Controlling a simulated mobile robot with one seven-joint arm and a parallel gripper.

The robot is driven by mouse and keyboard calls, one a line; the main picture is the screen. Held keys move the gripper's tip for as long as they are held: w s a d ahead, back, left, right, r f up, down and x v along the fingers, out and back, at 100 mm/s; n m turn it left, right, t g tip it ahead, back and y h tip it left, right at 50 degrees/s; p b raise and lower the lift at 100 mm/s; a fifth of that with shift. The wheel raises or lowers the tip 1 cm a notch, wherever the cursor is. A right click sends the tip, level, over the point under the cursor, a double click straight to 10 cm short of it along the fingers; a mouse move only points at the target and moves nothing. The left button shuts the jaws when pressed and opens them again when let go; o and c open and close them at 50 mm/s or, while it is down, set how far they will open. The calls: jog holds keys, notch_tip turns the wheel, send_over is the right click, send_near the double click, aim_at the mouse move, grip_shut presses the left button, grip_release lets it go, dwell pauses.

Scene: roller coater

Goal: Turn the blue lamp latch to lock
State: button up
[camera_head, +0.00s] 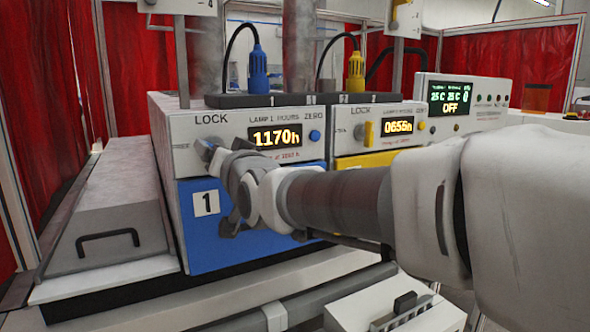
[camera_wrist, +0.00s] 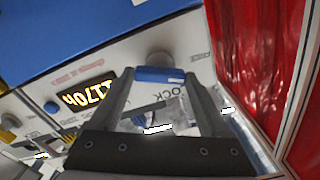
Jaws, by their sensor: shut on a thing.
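The blue lamp latch (camera_wrist: 158,75) shows in the wrist view as a short blue bar between my fingertips, in front of a grey round base on the white panel. My gripper (camera_wrist: 159,80) is shut on it, with one finger at each end of the bar. In the head view my gripper (camera_head: 207,150) reaches the panel of lamp unit 1 (camera_head: 180,138), just below the word LOCK. There my fingers and wrist hide the latch, so its angle cannot be told from that side.
To the right of my gripper are a display reading 1170h (camera_head: 274,136) and a blue button (camera_head: 315,135). The yellow lamp unit with its yellow latch (camera_head: 368,133) stands further right. A grey cover with a black handle (camera_head: 108,241) lies at left. Red curtains (camera_wrist: 258,55) hang beside the unit.

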jog(key=shift+m+b, duration=4.4)
jog(key=shift+m, duration=2)
jog(key=o, duration=1.2)
jog(key=p+v, duration=0.1)
jog(key=v, duration=1.6)
jog(key=shift+s, duration=0.25)
